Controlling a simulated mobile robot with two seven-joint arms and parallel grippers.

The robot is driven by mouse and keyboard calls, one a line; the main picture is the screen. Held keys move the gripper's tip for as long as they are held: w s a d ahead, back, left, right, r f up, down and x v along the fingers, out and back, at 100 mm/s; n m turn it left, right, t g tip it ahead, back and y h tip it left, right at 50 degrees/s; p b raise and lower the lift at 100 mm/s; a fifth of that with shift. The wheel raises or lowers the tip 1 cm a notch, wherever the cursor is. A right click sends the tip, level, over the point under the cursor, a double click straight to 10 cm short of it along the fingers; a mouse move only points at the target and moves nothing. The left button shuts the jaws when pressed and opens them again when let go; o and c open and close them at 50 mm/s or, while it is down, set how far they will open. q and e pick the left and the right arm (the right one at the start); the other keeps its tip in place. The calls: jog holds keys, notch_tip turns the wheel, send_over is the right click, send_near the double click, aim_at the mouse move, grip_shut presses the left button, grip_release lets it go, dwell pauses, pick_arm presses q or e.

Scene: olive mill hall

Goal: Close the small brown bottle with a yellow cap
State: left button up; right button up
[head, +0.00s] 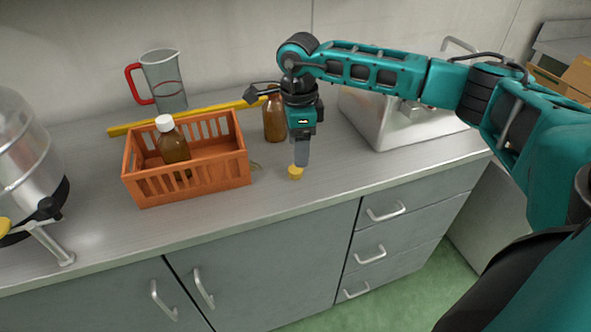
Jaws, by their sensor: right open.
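A yellow cap (295,173) lies on the steel counter, near its front edge. My right gripper (301,160) points down directly over the cap, with its fingertips at or just above it. It is open, though the gap between its fingers is hard to see from here. A brown bottle (273,122) stands upright on the counter just behind and left of the gripper. The gripper's body hides part of its top and right side. Another brown bottle (174,148) with a white cap stands inside the orange crate. My left gripper is out of view.
Behind are a yellow bar (150,125) and a red-handled measuring jug (165,82). A steel tank (25,140) stands left and a sink (385,133) right.

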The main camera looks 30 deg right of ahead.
jog(key=shift+s+a+f, duration=0.1)
jog(key=shift+a+f, duration=0.05)
jog(key=shift+f, duration=1.15)
jog(key=shift+s+a+f, duration=0.1)
jog(key=shift+a+f, duration=0.05)
jog(key=shift+f, duration=1.15)
jog(key=shift+c, duration=0.3)
jog(key=c, duration=1)
jog(key=shift+r, duration=0.1)
notch_tip(320, 180, up, 20)
jog(key=shift+f, duration=0.1)
